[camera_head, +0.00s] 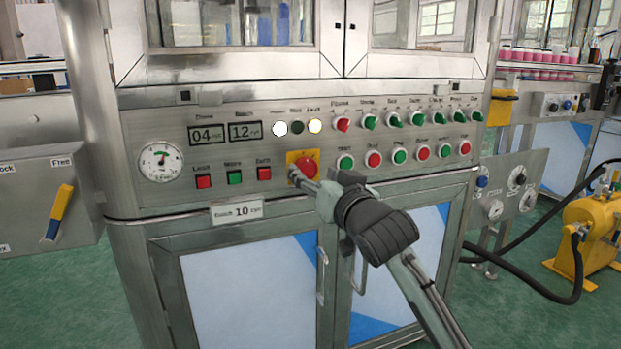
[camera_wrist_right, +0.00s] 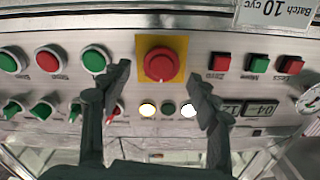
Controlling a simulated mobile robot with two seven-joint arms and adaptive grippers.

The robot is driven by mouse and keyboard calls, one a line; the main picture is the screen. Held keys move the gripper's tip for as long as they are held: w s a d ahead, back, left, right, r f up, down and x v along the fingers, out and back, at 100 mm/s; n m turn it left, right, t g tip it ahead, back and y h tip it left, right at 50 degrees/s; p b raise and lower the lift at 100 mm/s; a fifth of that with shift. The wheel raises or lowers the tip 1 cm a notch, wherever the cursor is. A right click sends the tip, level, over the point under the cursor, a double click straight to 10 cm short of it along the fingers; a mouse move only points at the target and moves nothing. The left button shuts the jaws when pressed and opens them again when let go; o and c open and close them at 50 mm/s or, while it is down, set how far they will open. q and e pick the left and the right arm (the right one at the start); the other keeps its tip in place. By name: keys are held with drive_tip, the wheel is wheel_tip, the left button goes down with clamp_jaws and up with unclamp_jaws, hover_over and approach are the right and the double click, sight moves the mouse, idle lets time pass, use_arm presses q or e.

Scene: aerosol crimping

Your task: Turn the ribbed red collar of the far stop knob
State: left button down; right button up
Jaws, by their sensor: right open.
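The red stop knob (camera_head: 307,164) sits on a square yellow plate on the front panel of the steel machine. In the right wrist view the knob (camera_wrist_right: 160,64) appears near the upper middle, and the picture is upside down. The ribs of its collar are too small to tell. My right gripper (camera_head: 313,176) is open at the knob in the head view, partly covering its plate. In the right wrist view its two fingers (camera_wrist_right: 159,80) stand apart, one on each side of the yellow plate, with nothing between them but the view of the knob. My left gripper is not in view.
Square push buttons (camera_head: 234,177) lie left of the knob, and round buttons (camera_head: 373,159) and selector switches (camera_head: 395,119) lie right of it. Indicator lamps (camera_head: 297,127) are above. Cabinet doors with handles (camera_head: 320,275) are below. A yellow pump (camera_head: 592,235) stands at right.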

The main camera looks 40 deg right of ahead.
drive_tip(key=shift+x, duration=1.2)
drive_tip(key=shift+a, duration=0.1)
drive_tip(key=c, duration=1.2)
